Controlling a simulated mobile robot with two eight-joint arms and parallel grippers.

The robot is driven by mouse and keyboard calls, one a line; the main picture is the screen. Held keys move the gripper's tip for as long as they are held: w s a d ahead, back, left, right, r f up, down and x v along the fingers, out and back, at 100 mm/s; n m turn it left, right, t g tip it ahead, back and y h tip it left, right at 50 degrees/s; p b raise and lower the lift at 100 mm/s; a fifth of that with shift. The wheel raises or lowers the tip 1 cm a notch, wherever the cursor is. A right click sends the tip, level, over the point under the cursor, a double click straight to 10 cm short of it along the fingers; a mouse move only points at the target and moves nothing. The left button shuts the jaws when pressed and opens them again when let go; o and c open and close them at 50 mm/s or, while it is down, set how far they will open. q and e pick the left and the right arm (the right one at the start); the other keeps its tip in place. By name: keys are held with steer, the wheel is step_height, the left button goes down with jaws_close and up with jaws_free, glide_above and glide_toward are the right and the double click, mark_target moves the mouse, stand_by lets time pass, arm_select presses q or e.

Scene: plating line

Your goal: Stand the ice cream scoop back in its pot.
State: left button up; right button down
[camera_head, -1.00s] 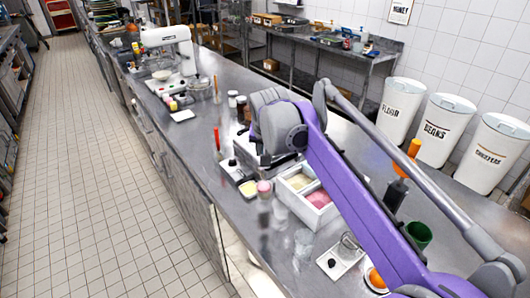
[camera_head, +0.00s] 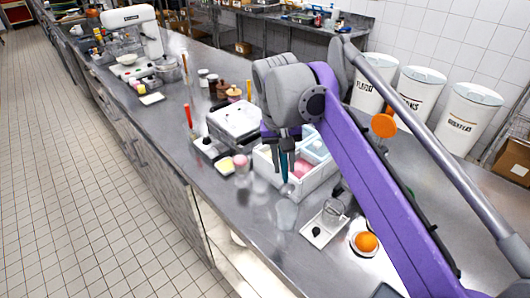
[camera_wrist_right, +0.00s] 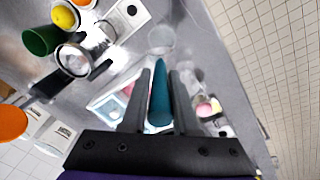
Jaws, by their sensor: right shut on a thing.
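My right gripper (camera_head: 284,139) points down above the counter and is shut on the teal handle of the ice cream scoop (camera_head: 284,168). The scoop hangs below the fingers in front of the white tub box. In the right wrist view the teal handle (camera_wrist_right: 160,95) lies between the two dark fingers of my right gripper (camera_wrist_right: 160,85). A clear round vessel (camera_head: 285,213) stands on the counter just below the scoop; it also shows in the right wrist view (camera_wrist_right: 162,40). I cannot tell whether it is the pot. My left gripper is not in view.
The white box (camera_head: 313,183) with pink and pale tubs sits behind the scoop. A white tray (camera_head: 318,238) with a glass and an orange in a dish (camera_head: 366,242) are to the right. A pink-lidded jar (camera_head: 243,170) is to the left.

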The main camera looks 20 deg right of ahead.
mark_target(285, 184)
steer(key=shift+s+f+b, duration=0.25)
steer(key=shift+f+b, duration=0.05)
steer(key=shift+f, duration=0.05)
step_height(285, 184, down, 4)
steer(key=b, duration=0.3)
steer(key=shift+b, duration=0.3)
step_height(285, 184, down, 7)
steer(key=b, duration=0.3)
steer(key=c, duration=0.6)
jaws_free()
step_height(285, 184, up, 11)
steer(key=a+p, duration=0.1)
steer(key=p, duration=0.1)
steer(key=shift+a, duration=0.2)
steer(key=shift+s+f, duration=0.1)
steer(key=shift+f, duration=0.05)
